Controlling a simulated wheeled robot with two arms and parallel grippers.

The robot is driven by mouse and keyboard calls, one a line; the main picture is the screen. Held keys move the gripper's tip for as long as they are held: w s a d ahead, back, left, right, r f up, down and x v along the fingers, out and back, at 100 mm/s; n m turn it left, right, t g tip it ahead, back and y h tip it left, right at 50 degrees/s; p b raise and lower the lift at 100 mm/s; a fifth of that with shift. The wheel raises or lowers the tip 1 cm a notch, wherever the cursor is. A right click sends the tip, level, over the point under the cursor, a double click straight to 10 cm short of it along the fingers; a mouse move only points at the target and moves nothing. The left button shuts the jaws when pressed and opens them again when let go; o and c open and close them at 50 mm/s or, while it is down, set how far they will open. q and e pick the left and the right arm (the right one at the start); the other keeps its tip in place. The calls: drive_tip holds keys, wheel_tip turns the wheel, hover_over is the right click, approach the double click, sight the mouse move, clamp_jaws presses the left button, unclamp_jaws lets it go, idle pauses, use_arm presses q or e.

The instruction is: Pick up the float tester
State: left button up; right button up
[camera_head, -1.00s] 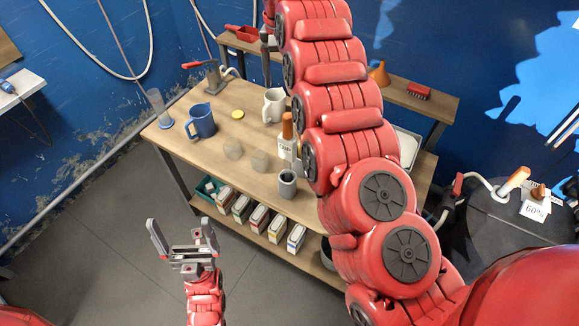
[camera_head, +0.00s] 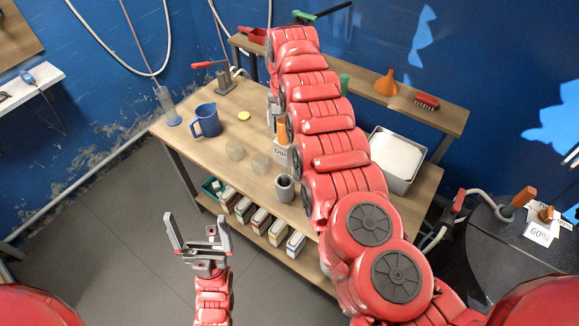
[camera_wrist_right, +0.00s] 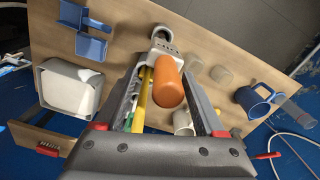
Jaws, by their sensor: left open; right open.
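An orange-topped tool (camera_head: 282,132) with a white label below stands upright on the wooden bench (camera_head: 185,118). It is the likeliest float tester, though its lower part is unclear. In the right wrist view its orange top (camera_wrist_right: 168,88) lies between the fingers of my right gripper (camera_wrist_right: 165,75). The jaws are open, and I cannot tell whether either finger touches it. In the head view the right arm mostly hides that gripper. My left gripper (camera_head: 196,222) is open and empty, low in front of the bench.
A grey cup (camera_head: 284,188), two pale blocks and a blue jug (camera_head: 206,121) stand close by. A white mug (camera_wrist_right: 183,121) is beside the right gripper. A white tray (camera_head: 396,160) is at right. A raised back shelf (camera_head: 350,82) carries an orange funnel (camera_head: 386,83) and red brush.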

drive_tip(key=shift+s+a+r, duration=0.1)
drive_tip(key=shift+a, duration=0.25)
drive_tip(key=shift+c, duration=0.6)
drive_tip(key=shift+a, duration=0.2)
drive_tip(key=shift+c, duration=2.5)
drive_tip(key=shift+d, duration=0.3)
clamp_jaws()
drive_tip(key=shift+a, duration=0.1)
